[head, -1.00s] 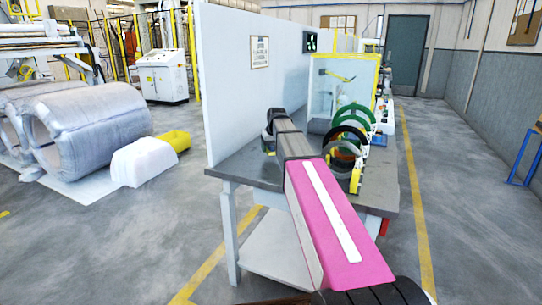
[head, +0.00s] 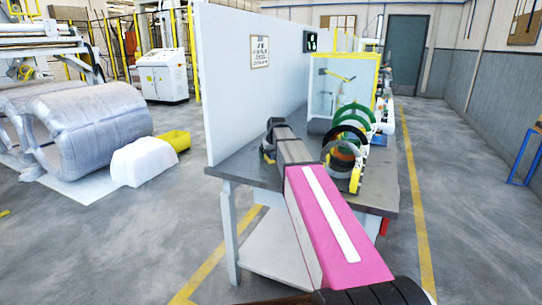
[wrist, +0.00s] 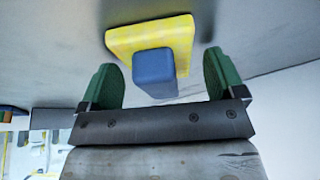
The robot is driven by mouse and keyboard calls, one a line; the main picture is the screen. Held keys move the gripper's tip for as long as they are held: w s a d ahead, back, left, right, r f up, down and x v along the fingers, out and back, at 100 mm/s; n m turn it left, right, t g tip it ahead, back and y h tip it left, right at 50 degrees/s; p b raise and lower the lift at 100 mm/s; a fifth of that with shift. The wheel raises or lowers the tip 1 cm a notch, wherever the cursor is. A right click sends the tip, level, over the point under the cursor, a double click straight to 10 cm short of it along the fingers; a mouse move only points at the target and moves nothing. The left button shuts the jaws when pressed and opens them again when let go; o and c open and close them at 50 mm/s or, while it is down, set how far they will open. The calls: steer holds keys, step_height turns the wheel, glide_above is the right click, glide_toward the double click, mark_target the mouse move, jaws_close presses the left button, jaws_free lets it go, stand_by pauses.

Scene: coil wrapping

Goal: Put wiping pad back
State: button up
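The wiping pad (wrist: 183,30) is a yellow slab with a blue block handle (wrist: 155,72), seen in the wrist view against the grey worktop. My gripper (wrist: 160,62) is open, with one green finger on each side of the blue handle. Gaps show between the handle and both fingers. In the head view, my gripper (head: 267,150) is small and low over the near left part of the workbench (head: 235,168), by the white partition. The pad cannot be made out clearly there.
Green and dark rings on stands (head: 352,125) occupy the bench to the right of my arm. A yellow-framed clear panel (head: 345,85) stands behind them. The tall white partition (head: 255,95) bounds the bench on the left. A wrapped coil (head: 90,125) lies on the floor at left.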

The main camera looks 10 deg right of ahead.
steer(key=v, duration=1.2)
steer(key=shift+r, duration=0.15)
